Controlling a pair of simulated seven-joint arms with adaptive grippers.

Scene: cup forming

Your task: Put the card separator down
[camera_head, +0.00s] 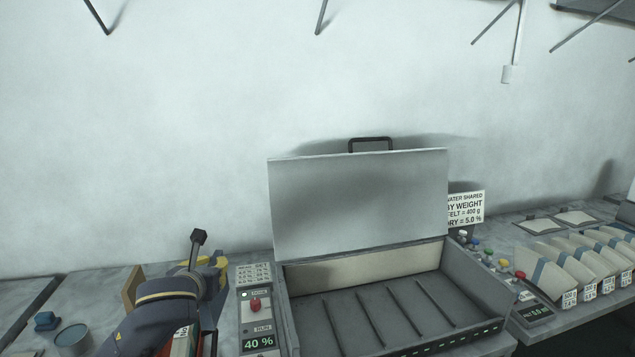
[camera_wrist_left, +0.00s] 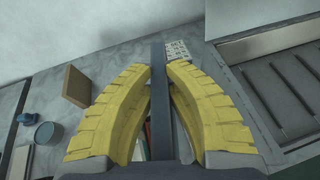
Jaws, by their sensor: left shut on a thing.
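The card separator appears to be the dark grey bar (camera_wrist_left: 158,110) between my yellow fingers in the left wrist view. In the head view its dark end (camera_head: 198,238) sticks up and leans above the gripper. My left gripper (camera_head: 205,265) is shut on this bar; the closed fingertips also show in the left wrist view (camera_wrist_left: 159,66). Coloured cards or boards (camera_head: 181,340) show partly below the gripper, mostly hidden by my arm. I cannot tell whether the bar's lower end touches them. My right gripper is in neither view.
A control panel reading 40 % (camera_head: 255,318) stands just right of the gripper. Beyond it is a large grey case (camera_head: 290,318) with its lid (camera_head: 358,205) raised. A brown board (camera_head: 132,288), a blue-grey cup (camera_head: 73,340) and a small blue object (camera_head: 46,320) are left.

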